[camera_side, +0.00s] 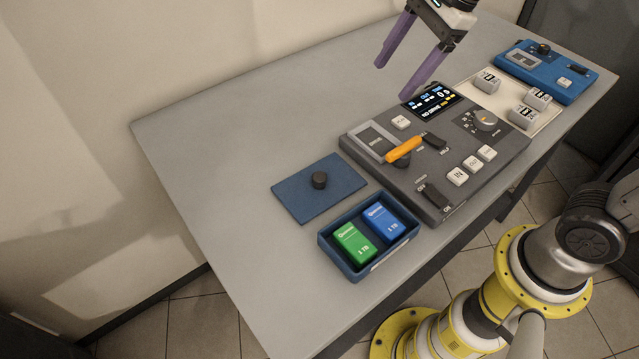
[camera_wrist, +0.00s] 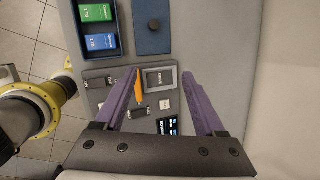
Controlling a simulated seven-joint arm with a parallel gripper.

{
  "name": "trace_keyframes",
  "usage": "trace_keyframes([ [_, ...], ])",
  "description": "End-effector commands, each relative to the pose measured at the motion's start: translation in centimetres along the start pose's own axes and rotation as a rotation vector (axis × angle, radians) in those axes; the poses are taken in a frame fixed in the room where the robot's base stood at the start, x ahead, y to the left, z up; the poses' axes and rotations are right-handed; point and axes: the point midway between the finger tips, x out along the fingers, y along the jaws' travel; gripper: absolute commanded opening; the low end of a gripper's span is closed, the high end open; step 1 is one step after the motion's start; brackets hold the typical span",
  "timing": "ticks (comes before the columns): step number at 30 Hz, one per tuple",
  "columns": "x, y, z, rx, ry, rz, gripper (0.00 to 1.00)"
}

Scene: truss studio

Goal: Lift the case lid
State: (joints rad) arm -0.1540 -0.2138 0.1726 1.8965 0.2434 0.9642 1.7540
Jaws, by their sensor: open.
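The case lid (camera_side: 296,198) is a flat blue plate with a black knob (camera_side: 319,180), lying on the table beside the case. The case (camera_side: 329,249) is a blue open-topped box holding a green block (camera_side: 353,243) and a blue block (camera_side: 384,221). In the wrist view the lid (camera_wrist: 142,40) lies at the top, right of the case (camera_wrist: 112,50). My gripper (camera_side: 393,82) has two long purple fingers, spread apart and empty. It hangs above the far side of the grey console, well away from the lid. The fingers (camera_wrist: 160,73) also show in the wrist view.
A grey console (camera_side: 440,185) with a screen, switches, buttons, a dial and an orange handle (camera_side: 403,149) stands right of the case. Behind it are a cream tray (camera_side: 500,100) with white blocks and a blue device (camera_side: 545,72). The table's left part is clear.

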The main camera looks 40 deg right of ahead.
Motion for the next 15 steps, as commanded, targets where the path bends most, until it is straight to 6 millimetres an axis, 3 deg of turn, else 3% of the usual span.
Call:
trace_keyframes([
  [1, 2.0, -0.9, 1.1, 0.060, -0.004, 0.048, 0.72],
  [6, 7.3, -2.2, 3.6, 0.120, 0.001, 0.160, 0.72],
  [9, 9.6, -1.9, 4.1, 0.109, 0.015, 0.207, 0.72],
  [15, 11.8, -0.8, 4.3, 0.094, 0.029, 0.245, 0.72],
])
